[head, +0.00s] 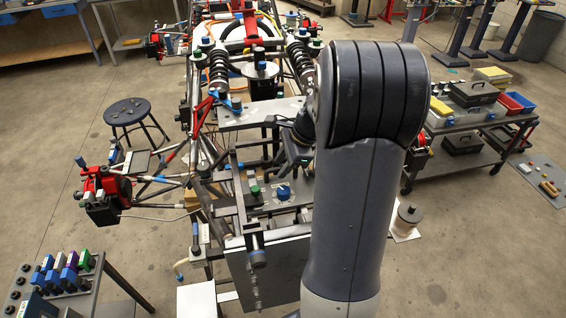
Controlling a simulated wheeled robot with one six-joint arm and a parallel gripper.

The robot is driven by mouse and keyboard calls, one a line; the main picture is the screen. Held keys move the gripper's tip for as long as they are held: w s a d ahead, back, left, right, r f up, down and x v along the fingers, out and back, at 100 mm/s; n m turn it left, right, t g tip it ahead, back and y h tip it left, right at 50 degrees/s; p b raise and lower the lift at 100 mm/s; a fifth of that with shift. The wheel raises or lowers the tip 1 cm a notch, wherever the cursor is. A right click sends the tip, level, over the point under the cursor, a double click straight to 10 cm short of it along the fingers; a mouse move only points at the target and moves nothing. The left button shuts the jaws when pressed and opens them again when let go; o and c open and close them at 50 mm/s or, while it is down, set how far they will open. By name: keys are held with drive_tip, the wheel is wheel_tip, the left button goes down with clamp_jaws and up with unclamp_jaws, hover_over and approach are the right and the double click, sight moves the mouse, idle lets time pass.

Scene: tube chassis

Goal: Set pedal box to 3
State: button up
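The tube chassis (207,150) stands in the middle of the head view. On its near part is a grey plate with a blue knob (283,191), a smaller green knob (255,191) and small pale marks around them. This may be the pedal box, but no label is readable, and I cannot tell the knob's setting. My large grey arm covers the right side of the chassis. A dark part beside my arm, above and right of the blue knob, may be my wrist or gripper (302,150).
A black stool (127,112) stands left of the chassis. A small table (85,293) with several coloured blocks is at the lower left. A cart (468,123) with cases and red and blue bins stands at the right. Open floor (60,180) lies on the left.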

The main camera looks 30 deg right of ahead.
clamp_jaws()
idle(0.3)
hover_over(291, 205)
drive_tip(key=shift+w, duration=0.1)
drive_tip(key=shift+s+a, duration=0.15)
drive_tip(key=shift+s, duration=0.2)
drive_tip(key=shift+o, duration=0.3)
unclamp_jaws()
drive_tip(key=shift+s, duration=0.1)
